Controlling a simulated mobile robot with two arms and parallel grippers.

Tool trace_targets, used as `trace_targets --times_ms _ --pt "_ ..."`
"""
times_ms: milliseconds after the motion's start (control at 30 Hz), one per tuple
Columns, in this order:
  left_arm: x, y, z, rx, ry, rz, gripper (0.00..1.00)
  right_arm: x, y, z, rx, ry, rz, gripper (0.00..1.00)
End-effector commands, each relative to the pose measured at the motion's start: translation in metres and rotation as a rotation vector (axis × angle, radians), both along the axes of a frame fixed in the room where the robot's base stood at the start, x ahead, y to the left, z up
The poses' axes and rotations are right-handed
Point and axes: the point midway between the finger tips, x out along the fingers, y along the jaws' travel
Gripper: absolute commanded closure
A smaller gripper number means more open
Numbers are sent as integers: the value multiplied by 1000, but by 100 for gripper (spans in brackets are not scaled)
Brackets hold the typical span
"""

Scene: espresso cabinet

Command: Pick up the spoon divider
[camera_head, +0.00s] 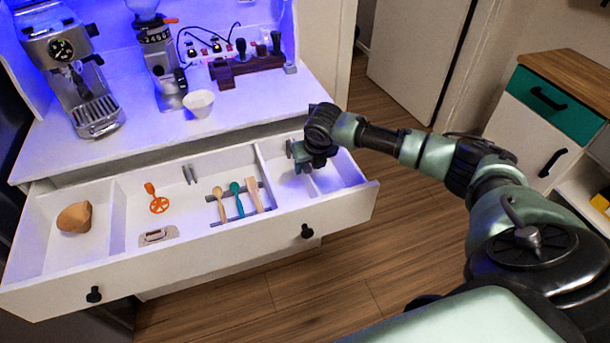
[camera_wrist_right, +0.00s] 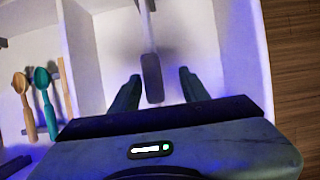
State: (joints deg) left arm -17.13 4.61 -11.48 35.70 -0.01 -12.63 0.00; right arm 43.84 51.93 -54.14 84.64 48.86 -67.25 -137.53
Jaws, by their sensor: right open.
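My right gripper (camera_head: 301,163) is open, reaching down into the right part of the open drawer. In the right wrist view a thin, upright pale piece with a dark, rounded near end (camera_wrist_right: 152,78) stands between its two spread fingers. There is a gap on each side, and neither finger appears to touch it. It may be the spoon divider, but I cannot tell for sure. In the head view the arm and gripper hide most of it. My left gripper is not in view.
The open white drawer (camera_head: 190,262) has fixed partitions. Several spoons and utensils, including a teal spoon (camera_head: 237,200), lie on dark bars left of my gripper. An orange tool (camera_head: 159,205) and a brown lump (camera_head: 75,217) lie farther left. The espresso machine (camera_head: 72,70) stands on the counter above.

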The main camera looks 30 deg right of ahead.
Motion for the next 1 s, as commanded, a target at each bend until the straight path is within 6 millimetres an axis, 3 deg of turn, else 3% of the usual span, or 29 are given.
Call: trace_targets --times_ms 300,633,667,800,1000 --pt "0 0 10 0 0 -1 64 19 3 -39 0 3 -1 55" --pt "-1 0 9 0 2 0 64 22 2 -47 -1 1 1 55" --pt "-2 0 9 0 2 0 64 22 2 -47 -1 1 1 60" --pt "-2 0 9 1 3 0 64 22 2 -47 -1 1 1 99" --pt "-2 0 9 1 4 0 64 22 2 -47 -1 0 0 100"
